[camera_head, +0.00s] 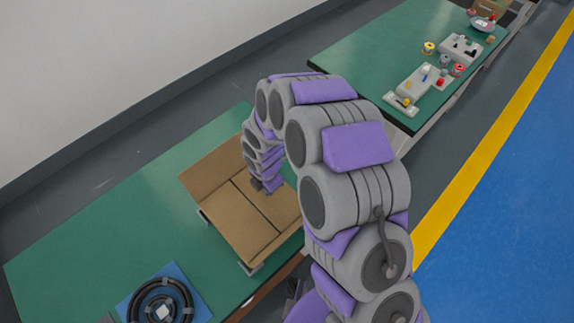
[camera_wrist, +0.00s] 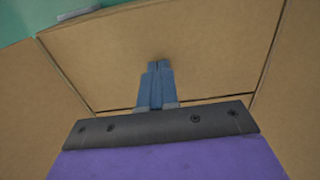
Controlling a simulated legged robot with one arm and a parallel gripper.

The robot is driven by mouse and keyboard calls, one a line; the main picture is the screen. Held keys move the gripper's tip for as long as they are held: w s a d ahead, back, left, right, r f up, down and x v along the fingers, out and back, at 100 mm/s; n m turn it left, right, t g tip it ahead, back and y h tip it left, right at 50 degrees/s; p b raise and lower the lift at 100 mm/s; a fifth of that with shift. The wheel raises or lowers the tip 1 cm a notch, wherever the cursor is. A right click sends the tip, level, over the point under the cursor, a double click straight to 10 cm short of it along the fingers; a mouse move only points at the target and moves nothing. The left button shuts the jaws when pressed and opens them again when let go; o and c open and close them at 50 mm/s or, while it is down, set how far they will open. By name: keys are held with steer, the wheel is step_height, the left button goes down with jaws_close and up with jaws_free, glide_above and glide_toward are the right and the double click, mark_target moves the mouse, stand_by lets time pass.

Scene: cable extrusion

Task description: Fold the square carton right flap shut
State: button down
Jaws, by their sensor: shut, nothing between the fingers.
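The square brown carton (camera_head: 232,222) sits on the near green table. In the head view, one flap (camera_head: 207,170) stands out at its upper left side and a seam runs between panels on its top. My gripper (camera_head: 267,188) is over the right part of the carton, and my arm hides that side. In the wrist view, my gripper (camera_wrist: 159,65) shows two blue fingers shut together with nothing between them, in front of a wide cardboard panel (camera_wrist: 215,45). Dark gaps border this panel. I cannot tell whether the fingertips touch it.
A coiled black cable (camera_head: 140,300) lies on a blue mat (camera_head: 195,300) at the near table's front. A second green table (camera_head: 365,45) at the back right holds fixtures (camera_head: 415,88) and small spools (camera_head: 428,48). The near table is clear left of the carton.

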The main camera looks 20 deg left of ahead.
step_height(320, 180, up, 10)
steer(key=p, duration=0.5)
stand_by(0.3)
stand_by(0.4)
